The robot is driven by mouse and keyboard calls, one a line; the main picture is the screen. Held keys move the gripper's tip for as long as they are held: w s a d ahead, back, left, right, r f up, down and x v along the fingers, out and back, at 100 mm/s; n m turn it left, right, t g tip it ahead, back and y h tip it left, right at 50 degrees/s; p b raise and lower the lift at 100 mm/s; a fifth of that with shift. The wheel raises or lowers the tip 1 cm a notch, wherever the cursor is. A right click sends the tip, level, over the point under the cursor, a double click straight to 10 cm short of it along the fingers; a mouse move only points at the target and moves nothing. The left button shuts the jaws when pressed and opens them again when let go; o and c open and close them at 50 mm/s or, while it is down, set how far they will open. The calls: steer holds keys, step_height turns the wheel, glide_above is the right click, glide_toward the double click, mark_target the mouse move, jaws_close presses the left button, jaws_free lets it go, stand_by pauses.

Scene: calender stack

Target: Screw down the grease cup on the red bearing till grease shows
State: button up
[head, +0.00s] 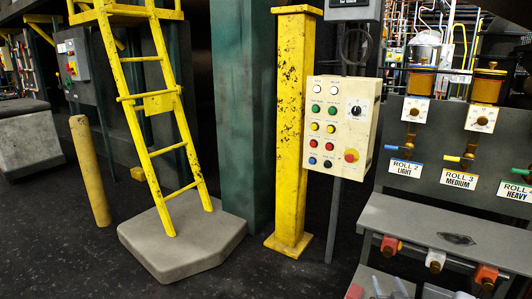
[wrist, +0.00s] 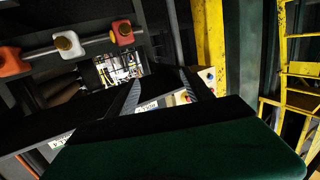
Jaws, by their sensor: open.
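In the head view, the red bearing (head: 387,243) is the leftmost of three coloured blocks under the front of the grey bench, with a small brass-coloured grease cup (head: 399,245) on it. In the wrist view, which looks upside down, the red bearing (wrist: 123,39) is at the top, with its round cup (wrist: 122,28) showing. My gripper (wrist: 160,76) shows in the wrist view, its two dark ribbed fingers apart with nothing between them. The bearing lies beyond and left of the fingertips, not touching. I cannot make out any grease at the cup. My gripper is not in the head view.
A white bearing (head: 435,259) and an orange one (head: 486,274) sit in the same row. The grey bench (head: 430,221) overhangs them. A control box (head: 341,124), yellow post (head: 291,130) and yellow ladder (head: 158,110) stand left. Dark floor in front of the post is clear.

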steer(key=w+a+r+n+g+y+p, duration=0.25)
steer(key=a+r+n+y+p, duration=0.2)
steer(key=a+r+p, duration=0.85)
steer(key=s+a+r+g+p, duration=0.25)
steer(key=a+r, duration=0.25)
steer(key=r, duration=0.3)
steer(key=s+a+r+g+p, duration=0.1)
steer(key=s+a+r+g, duration=0.1)
steer(key=s+a+r, duration=0.35)
steer(key=s+a+r+m+g+h+p, duration=0.1)
steer(key=s+r+g+p, duration=0.2)
steer(key=s+r+p, duration=0.3)
steer(key=s+a+r+m+g+p, duration=0.1)
steer(key=s+r+p, duration=0.4)
steer(key=s+r, duration=0.6)
steer(key=s+a+g, duration=0.1)
steer(key=s+g, duration=0.1)
steer(key=s, duration=0.4)
steer(key=shift+h+p, duration=0.35)
steer(key=shift+p, duration=0.05)
steer(key=shift+r, duration=0.15)
